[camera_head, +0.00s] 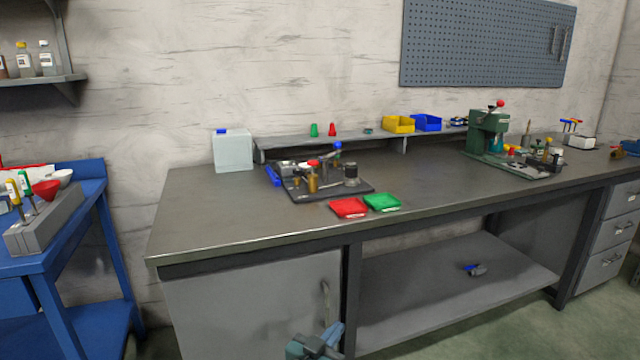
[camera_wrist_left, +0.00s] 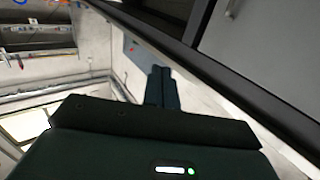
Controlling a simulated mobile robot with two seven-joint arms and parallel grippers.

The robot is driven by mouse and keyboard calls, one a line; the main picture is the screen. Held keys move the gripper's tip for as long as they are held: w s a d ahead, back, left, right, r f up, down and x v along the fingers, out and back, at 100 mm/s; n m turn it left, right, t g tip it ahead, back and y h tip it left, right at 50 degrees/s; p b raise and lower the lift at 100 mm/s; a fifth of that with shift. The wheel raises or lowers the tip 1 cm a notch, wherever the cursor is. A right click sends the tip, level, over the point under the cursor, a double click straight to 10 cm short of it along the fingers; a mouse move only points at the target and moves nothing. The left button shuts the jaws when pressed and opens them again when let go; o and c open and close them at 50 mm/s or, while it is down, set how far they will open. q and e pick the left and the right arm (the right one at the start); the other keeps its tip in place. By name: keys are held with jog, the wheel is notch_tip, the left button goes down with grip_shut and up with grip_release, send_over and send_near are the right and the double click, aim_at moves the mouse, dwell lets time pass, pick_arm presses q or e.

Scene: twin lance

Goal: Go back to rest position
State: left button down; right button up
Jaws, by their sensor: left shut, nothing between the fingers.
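My left gripper (camera_head: 334,332) shows at the bottom edge of the head view, in front of the workbench (camera_head: 230,222) and below its top, close to the grey cabinet door. In the left wrist view its two dark fingers (camera_wrist_left: 158,84) lie together, shut with nothing between them. Most of the left arm is out of the picture. My right gripper is in neither view.
On the bench stand a dark fixture tray (camera_head: 330,192), a red tray (camera_head: 348,208), a green tray (camera_head: 382,202), a white canister (camera_head: 232,150) and a green press (camera_head: 487,135). A blue cart (camera_head: 75,228) stands left. The bench's front left top is clear.

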pick_arm(q)
jog(key=s+a+r+n+g+y+p, duration=0.1)
jog(key=s+a+p, duration=0.4)
jog(key=s, duration=0.5)
jog(key=s+a+r+n+g+y+p, duration=0.1)
jog(key=s+a+p, duration=0.4)
jog(key=s, duration=0.5)
jog(key=s+a+r+n+g+y+p, duration=0.1)
jog(key=s+a+r+g+y+p, duration=0.1)
jog(key=s+a+r+y+p, duration=0.2)
jog(key=s+a+p, duration=0.1)
jog(key=s+a, duration=0.2)
jog(key=s, duration=0.4)
jog(key=shift+a+r+g, duration=0.15)
jog(key=shift+a+g, duration=0.05)
jog(key=shift+g, duration=0.1)
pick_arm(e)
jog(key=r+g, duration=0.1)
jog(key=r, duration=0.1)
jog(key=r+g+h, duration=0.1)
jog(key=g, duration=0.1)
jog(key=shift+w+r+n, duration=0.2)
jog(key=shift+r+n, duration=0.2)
